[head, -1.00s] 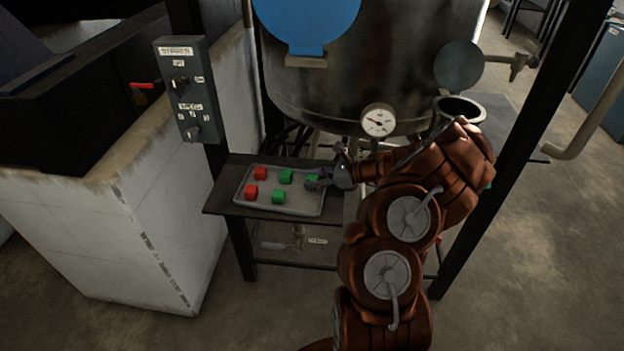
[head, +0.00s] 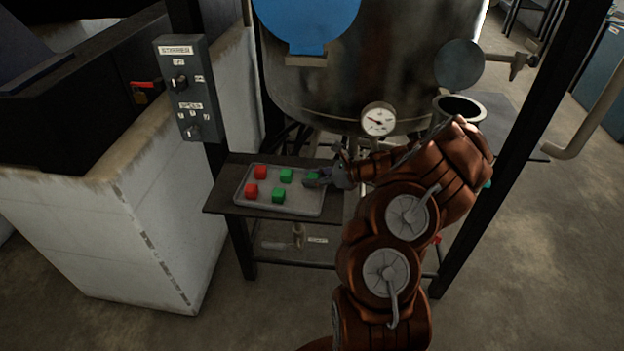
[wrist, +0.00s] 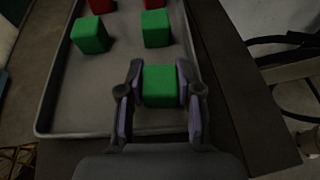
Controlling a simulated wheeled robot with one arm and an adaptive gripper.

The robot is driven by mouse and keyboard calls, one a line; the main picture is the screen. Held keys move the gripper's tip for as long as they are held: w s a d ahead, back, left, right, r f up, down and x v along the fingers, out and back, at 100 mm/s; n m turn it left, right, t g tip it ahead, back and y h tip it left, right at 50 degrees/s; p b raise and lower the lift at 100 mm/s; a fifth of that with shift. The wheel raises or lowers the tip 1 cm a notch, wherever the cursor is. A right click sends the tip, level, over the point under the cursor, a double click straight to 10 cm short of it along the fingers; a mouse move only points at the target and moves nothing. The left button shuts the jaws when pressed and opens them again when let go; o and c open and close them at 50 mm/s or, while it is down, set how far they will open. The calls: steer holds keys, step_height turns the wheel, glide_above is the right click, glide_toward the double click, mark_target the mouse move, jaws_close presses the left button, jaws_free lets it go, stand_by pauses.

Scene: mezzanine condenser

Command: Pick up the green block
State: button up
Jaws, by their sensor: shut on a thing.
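In the wrist view a green block (wrist: 160,86) sits between the two fingers of my gripper (wrist: 160,95), which is shut on it. In the head view the same green block (head: 312,177) shows at the right side of the tray, partly hidden by my gripper (head: 318,182). Two other green blocks (head: 286,176) (head: 278,196) stand on the tray to the left of it. I cannot tell whether the held block touches the tray.
The grey tray (head: 300,209) lies on a dark table (head: 222,197) and also holds two red blocks (head: 261,172) (head: 251,190). A metal tank (head: 410,75) with a gauge (head: 378,119) stands behind. A control box (head: 187,90) hangs at the left.

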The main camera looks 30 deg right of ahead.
mark_target(313, 175)
steer(key=shift+r, duration=0.1)
steer(key=shift+r, duration=0.55)
step_height(313, 175, up, 2)
steer(key=shift+r+b, duration=0.2)
steer(key=shift+b, duration=0.35)
steer(key=s+d+r+b, duration=0.1)
steer(key=s+d, duration=0.3)
steer(key=s, duration=1.1)
steer(key=shift+s+d+r+b, duration=0.2)
steer(key=shift+d+b, duration=0.2)
steer(key=shift+b, duration=0.35)
steer(key=shift+w, duration=0.1)
